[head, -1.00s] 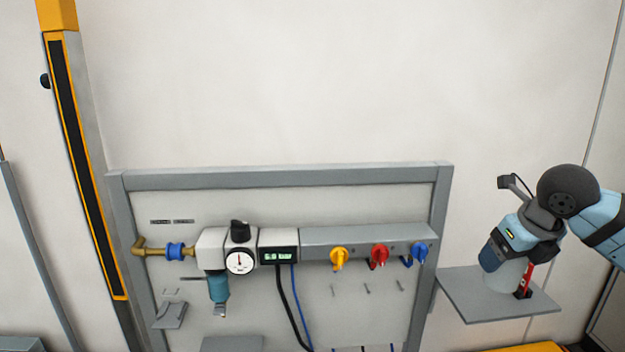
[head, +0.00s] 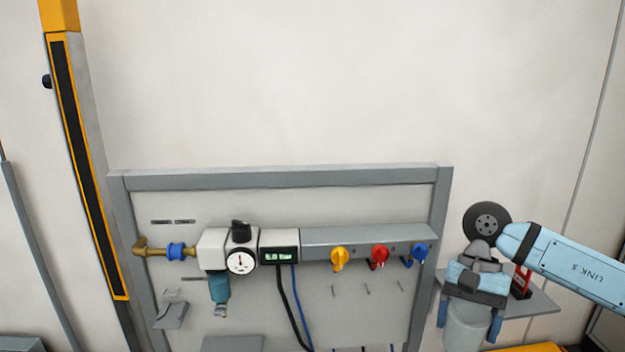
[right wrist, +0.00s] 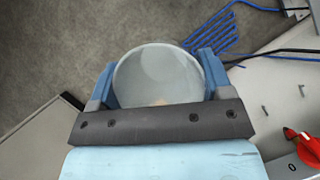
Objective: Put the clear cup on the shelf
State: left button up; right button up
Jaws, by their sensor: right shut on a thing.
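The clear cup (head: 467,330) is between the blue fingers of my right gripper (head: 468,318), which is shut on it. In the right wrist view the cup (right wrist: 160,75) shows as a round, see-through shape with a finger on each side, and grey floor lies behind it. The grey shelf (head: 535,303) is to the right of the cup in the head view, partly hidden by my gripper and arm. The cup appears beside the shelf's left edge, not resting on it. My left gripper is not in view.
A red and black item (head: 521,281) stands on the shelf. Left of the gripper is a framed panel (head: 290,178) with a gauge (head: 240,262), a yellow valve (head: 339,258), a red valve (head: 379,256) and a blue valve (head: 419,254). Blue cables (right wrist: 215,32) lie near the cup.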

jog(key=n, duration=0.2)
jog(key=s+a+n+h, duration=0.1)
jog(key=f+n+h, duration=0.1)
jog(key=n, duration=0.1)
jog(key=shift+s+a+f+n+g, duration=0.1)
jog(key=shift+s+a+n+g, duration=0.05)
jog(key=shift+s+n+g, duration=0.15)
pick_arm(q)
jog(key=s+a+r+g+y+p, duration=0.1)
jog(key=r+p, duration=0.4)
jog(key=p, duration=1.1)
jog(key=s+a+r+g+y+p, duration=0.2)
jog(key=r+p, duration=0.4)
jog(key=p, duration=1.1)
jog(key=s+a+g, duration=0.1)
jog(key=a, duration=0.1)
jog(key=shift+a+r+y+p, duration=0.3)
pick_arm(e)
notch_tip(320, 180, up, 22)
jog(key=s, duration=0.2)
jog(key=shift+s, duration=0.25)
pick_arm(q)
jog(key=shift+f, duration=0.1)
pick_arm(e)
jog(key=shift+f, duration=0.1)
